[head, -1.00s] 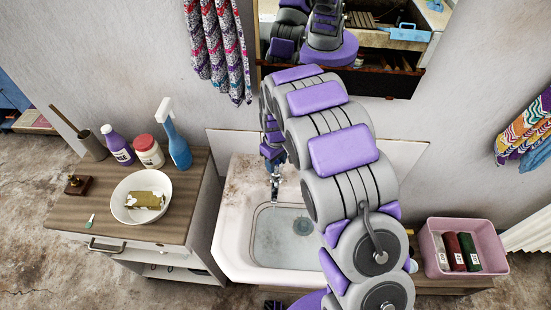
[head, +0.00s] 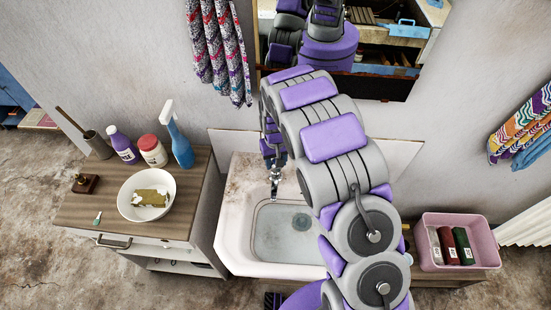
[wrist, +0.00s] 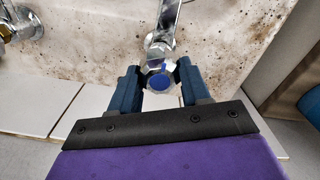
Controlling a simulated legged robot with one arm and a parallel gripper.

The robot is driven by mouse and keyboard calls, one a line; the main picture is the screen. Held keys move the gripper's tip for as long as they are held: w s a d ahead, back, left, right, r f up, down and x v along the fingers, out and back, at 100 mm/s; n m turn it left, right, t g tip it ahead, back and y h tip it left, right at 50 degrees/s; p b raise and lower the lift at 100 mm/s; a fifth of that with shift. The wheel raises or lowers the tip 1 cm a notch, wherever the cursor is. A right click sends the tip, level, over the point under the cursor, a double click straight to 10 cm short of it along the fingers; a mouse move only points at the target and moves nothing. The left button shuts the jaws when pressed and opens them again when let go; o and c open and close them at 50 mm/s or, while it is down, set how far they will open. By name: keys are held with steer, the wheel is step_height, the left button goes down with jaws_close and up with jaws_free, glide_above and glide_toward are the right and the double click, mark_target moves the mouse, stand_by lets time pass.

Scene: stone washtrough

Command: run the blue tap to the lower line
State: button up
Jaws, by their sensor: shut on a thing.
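The blue tap (wrist: 158,82) has a chrome knob with a blue cap, in the middle of the wrist view. My gripper (wrist: 159,75) is shut on it, with one dark blue finger on each side. In the head view my gripper (head: 273,150) is at the back of the white stone trough (head: 234,215), partly hidden by my arm. A chrome spout (head: 275,180) points down over the basin. The basin (head: 284,235) looks grey-blue, with a dark drain (head: 301,222). I cannot make out the water level or any line in it.
A second tap with a yellowish part (wrist: 12,28) is at the left of the wrist view. A wooden-topped cabinet (head: 85,213) with a bowl (head: 147,194) and bottles stands left. A pink bin (head: 430,222) stands right. A mirror (head: 395,85) hangs behind.

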steer(key=o, duration=1.1)
steer(key=shift+c, duration=0.2)
steer(key=shift+r, duration=0.15)
step_height(320, 180, up, 17)
steer(key=p, duration=0.2)
